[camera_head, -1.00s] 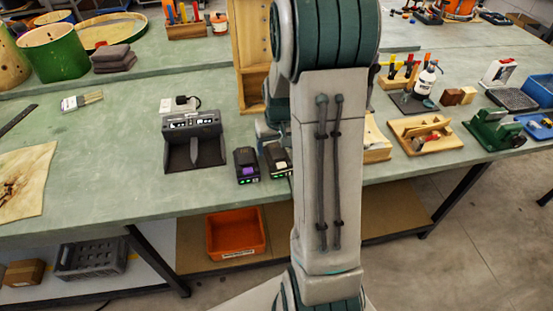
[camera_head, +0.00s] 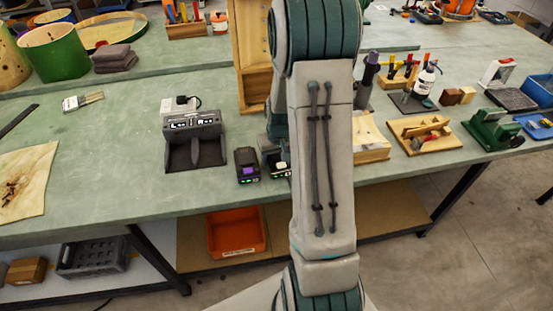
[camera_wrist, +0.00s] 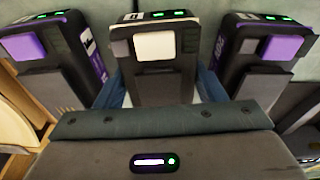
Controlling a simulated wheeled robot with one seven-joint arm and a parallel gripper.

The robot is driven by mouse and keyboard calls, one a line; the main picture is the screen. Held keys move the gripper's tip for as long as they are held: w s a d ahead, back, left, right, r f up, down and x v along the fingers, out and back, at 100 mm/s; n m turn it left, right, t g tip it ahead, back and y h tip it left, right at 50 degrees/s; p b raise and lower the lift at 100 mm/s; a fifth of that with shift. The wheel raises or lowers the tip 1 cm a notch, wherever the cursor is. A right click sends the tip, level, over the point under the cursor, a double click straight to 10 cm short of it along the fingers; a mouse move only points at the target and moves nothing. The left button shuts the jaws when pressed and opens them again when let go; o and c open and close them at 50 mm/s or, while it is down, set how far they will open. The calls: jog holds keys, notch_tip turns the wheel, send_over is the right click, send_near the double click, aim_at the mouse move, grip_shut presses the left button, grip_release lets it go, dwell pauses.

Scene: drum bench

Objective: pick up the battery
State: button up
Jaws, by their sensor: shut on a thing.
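Three dark batteries show in the wrist view. The middle battery (camera_wrist: 165,65) has a cream latch block and green lights, and a small part of it shows in the head view (camera_head: 281,167). My gripper (camera_wrist: 163,88) is shut on this middle battery, with a blue finger along each side. Whether it is lifted off the bench I cannot tell. The left battery (camera_wrist: 55,55) and the right battery (camera_wrist: 262,60) have purple latch blocks and stand close beside it. One purple-block battery (camera_head: 247,166) shows in the head view; my arm hides the other.
A black charger (camera_head: 194,142) stands left of the batteries on the green bench (camera_head: 120,150). A wooden frame (camera_head: 252,60) rises behind. The bench's front edge is close by.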

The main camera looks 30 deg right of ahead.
jog(key=shift+r, duration=0.1)
jog(key=shift+r, duration=0.4)
jog(key=r+b, duration=0.1)
jog(key=r, duration=0.2)
jog(key=shift+w+d+r, duration=0.1)
jog(key=shift+d+r, duration=0.1)
jog(key=w+d+r+b, duration=0.1)
jog(key=w+d+r, duration=0.1)
jog(key=d+r, duration=0.4)
jog(key=d, duration=0.5)
jog(key=shift+w+r, duration=0.15)
jog(key=shift+r, duration=0.2)
